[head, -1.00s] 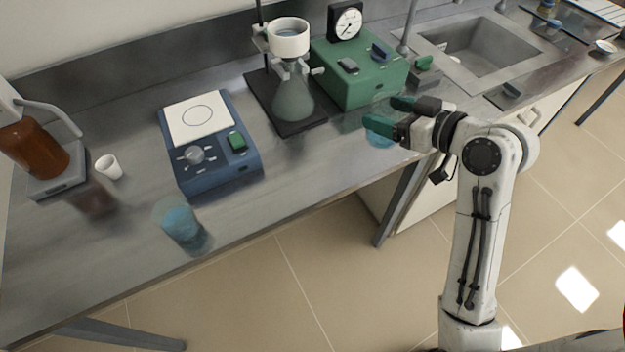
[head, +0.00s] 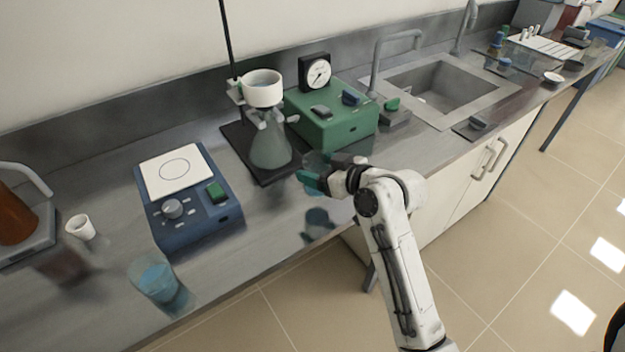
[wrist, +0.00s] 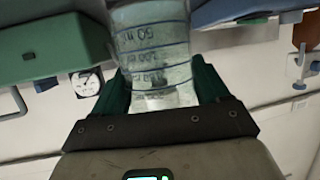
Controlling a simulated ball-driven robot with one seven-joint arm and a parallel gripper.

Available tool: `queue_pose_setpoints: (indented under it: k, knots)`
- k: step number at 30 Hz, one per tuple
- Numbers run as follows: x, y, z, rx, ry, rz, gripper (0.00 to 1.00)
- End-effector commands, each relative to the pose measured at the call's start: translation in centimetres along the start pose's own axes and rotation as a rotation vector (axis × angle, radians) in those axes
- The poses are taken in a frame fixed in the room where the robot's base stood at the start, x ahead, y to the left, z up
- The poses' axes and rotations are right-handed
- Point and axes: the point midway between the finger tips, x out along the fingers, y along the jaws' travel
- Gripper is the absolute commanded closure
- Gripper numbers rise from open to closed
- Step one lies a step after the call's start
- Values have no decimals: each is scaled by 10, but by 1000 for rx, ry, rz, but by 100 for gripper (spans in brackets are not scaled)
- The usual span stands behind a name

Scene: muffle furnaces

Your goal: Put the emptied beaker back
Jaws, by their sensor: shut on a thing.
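My gripper (head: 314,180), with green fingers, is over the front part of the counter in the head view, before the green box. It is shut on a clear glass beaker (wrist: 155,48). The wrist view shows the beaker's dark graduation lines and numbers, upside down, between the two fingers. The beaker looks clear, with no coloured liquid showing. In the head view it is faint and hard to make out. A bluish patch lies below the gripper; it may be a reflection. Another beaker (head: 156,280) with blue contents stands near the counter's front edge at the left.
A blue hotplate (head: 193,215) stands left of the flask (head: 270,148) and funnel (head: 263,90) on their stand. The green box (head: 335,122) with a gauge (head: 318,73) is behind my gripper. A sink (head: 435,90) is right. A small white cup (head: 80,227) stands left.

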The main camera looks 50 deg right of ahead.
Motion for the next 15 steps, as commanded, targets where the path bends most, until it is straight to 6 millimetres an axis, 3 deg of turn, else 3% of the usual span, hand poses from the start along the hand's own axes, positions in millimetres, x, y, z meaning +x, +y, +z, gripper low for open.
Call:
queue_pose_setpoints:
  k: [8, 15]
  knots:
    - [22, -3, 13, -1, -1, 0, 96]
    - [33, -3, 39, 0, -1, 2, 96]
